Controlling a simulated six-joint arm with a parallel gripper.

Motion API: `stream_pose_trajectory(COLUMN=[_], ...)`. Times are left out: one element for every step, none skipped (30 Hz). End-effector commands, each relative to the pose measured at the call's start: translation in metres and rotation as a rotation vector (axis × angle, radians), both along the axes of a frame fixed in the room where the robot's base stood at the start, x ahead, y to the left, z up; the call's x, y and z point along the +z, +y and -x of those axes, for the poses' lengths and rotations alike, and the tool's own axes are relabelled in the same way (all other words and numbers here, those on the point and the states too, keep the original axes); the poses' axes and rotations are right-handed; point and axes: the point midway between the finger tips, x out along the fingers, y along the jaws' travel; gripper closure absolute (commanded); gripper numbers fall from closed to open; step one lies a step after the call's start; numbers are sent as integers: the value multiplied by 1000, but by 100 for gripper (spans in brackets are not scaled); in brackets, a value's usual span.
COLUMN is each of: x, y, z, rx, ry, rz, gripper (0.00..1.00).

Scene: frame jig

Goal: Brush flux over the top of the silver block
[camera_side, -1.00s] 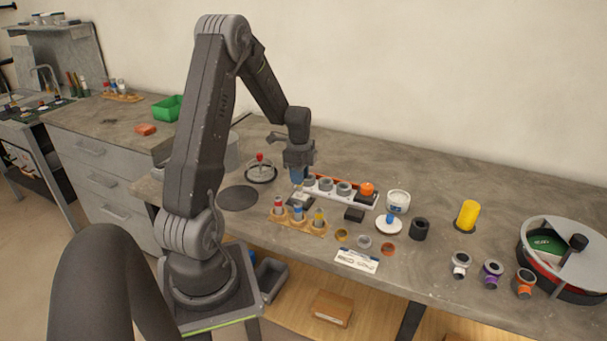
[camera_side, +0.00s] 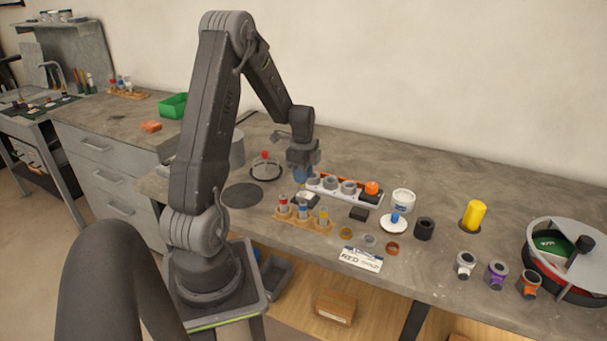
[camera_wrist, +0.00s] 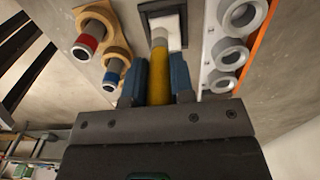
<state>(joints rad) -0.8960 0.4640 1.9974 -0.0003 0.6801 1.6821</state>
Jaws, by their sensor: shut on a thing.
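My gripper (camera_wrist: 159,82) has blue fingers shut on a slim brush-like tool with a yellow handle (camera_wrist: 158,78) and a pale end (camera_wrist: 159,38). The silver block (camera_wrist: 166,27) sits in a dark square frame, just beyond the tool's end in the wrist view. Whether the end touches the block's top I cannot tell. In the side view my gripper (camera_side: 302,173) is low above the block (camera_side: 306,197), and the held tool is mostly hidden. A wooden rack (camera_side: 290,222) beside the block holds red, blue and yellow-banded items; the wrist view shows the red (camera_wrist: 88,44) and blue (camera_wrist: 113,72) ones.
A white strip with grey rings (camera_side: 330,185) and an orange knob (camera_side: 372,188) lies close right of the gripper. A white jar (camera_side: 402,200), a black cup (camera_side: 424,229) and a yellow cylinder (camera_side: 473,215) stand farther right. A dark round pad (camera_side: 243,195) lies left.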

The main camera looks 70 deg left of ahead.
Motion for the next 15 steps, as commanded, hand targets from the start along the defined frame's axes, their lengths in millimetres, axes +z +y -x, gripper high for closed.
stream_pose_trajectory(x=[0,0,0,0,0,0,0,0,0,0,0,0,0,0,0], y=[-4,-6,-8,-10,-12,-15,-17,-11,-7,-4,-2,1,4,7,10], z=[-3,-5,-8,-10,-12,-15,-17,-14,-13,-12,-11,-9,-8,-8,-6], rx=[-3,-3,-2,-2,-2,-3,-2,3,3,4,4,4,4,3,4], ry=[0,0,0,0,0,0,0,-1,-1,0,0,0,0,0,0], rz=[0,0,0,0,0,0,0,-1,-1,0,0,0,0,0,0], gripper=[100,100,100,100,100,100,100,100,100,100,100,100,100,100,100])
